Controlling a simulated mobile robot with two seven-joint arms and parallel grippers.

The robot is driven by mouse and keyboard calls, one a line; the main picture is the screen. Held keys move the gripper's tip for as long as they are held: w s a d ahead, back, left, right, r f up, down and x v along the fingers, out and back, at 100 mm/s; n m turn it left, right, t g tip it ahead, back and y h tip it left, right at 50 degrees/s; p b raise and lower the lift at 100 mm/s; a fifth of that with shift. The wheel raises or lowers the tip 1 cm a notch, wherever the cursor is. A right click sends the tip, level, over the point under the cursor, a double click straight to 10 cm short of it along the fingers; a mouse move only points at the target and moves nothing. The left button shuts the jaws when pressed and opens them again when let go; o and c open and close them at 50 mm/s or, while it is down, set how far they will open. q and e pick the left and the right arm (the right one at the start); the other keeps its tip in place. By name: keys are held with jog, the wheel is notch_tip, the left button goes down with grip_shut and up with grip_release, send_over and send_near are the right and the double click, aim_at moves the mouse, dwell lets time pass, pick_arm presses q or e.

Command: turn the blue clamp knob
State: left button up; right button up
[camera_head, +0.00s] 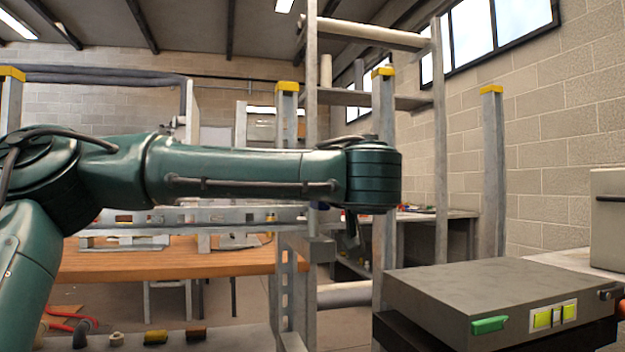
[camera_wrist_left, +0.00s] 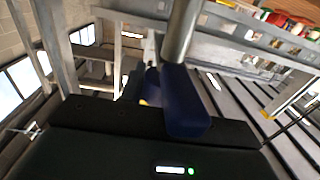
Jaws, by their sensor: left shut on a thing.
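In the head view my green left arm reaches across from the left to the metal frame. Its wrist hides most of the gripper and the knob; only a small dark part shows below the wrist. My right gripper is in neither view.
Grey metal uprights with yellow caps (camera_head: 383,72) stand around the wrist. A wooden bench top (camera_head: 170,262) lies behind the arm. A grey box (camera_head: 490,290) with green and yellow parts is at the lower right. Several small objects (camera_head: 155,337) lie at the lower left.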

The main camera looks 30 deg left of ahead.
pick_arm(q)
jog(key=shift+n+g+y+p, duration=0.4)
jog(key=shift+n+g, duration=0.1)
jog(key=shift+g, duration=0.1)
jog(key=shift+a+n+g+y, duration=0.1)
jog(key=shift+n+g+y, duration=0.3)
jog(key=shift+g, duration=0.1)
jog(key=shift+s, duration=0.1)
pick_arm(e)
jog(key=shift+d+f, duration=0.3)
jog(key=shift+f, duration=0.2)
pick_arm(q)
jog(key=o, duration=1)
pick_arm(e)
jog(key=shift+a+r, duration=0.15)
